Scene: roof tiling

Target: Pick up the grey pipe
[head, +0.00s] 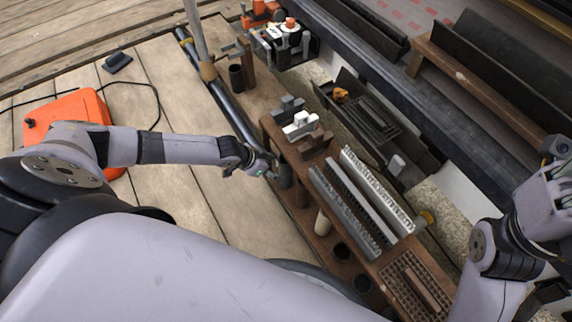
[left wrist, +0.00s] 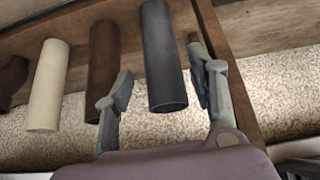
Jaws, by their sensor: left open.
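The grey pipe (left wrist: 163,60) is a dark grey hollow tube at the rack's edge. In the left wrist view it lies between the two fingers of my left gripper (left wrist: 162,88), with a gap on both sides. In the head view the grey pipe (head: 285,176) is at the tip of my left gripper (head: 265,171), partly hidden by it. My left gripper is open and holds nothing.
A brown pipe (left wrist: 101,70) and a cream pipe (left wrist: 49,85) stand beside the grey one in the wooden rack (left wrist: 222,50). Ridged grey strips (head: 375,190) lie on the rack. An orange case (head: 68,122) sits on the planks at left.

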